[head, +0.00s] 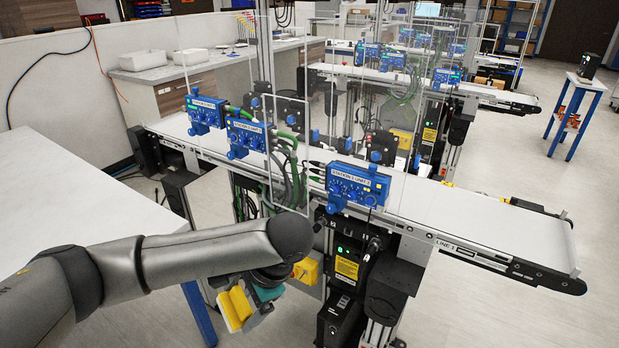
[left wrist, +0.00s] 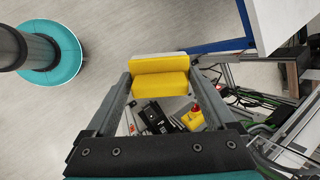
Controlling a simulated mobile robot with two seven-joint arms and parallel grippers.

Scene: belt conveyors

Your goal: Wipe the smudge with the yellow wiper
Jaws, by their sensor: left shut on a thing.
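The yellow wiper (head: 237,305) is a small yellow block with a pale layer, low in the head view. It also shows in the left wrist view (left wrist: 160,84), squeezed between the two grey fingers. My left gripper (left wrist: 160,73) is shut on it and holds it in the air over the floor, between the white table and the nearest conveyor. In the head view my forearm and wrist hide much of this gripper. I cannot make out a smudge on any surface in view. My right gripper is in neither view.
A white table (head: 80,190) with blue legs stands at the left. The nearest conveyor (head: 480,222) has a clear white belt, with blue control boxes (head: 357,184) and clear upright panels along it. A yellow box (head: 306,270) sits below it. Floor at the right is open.

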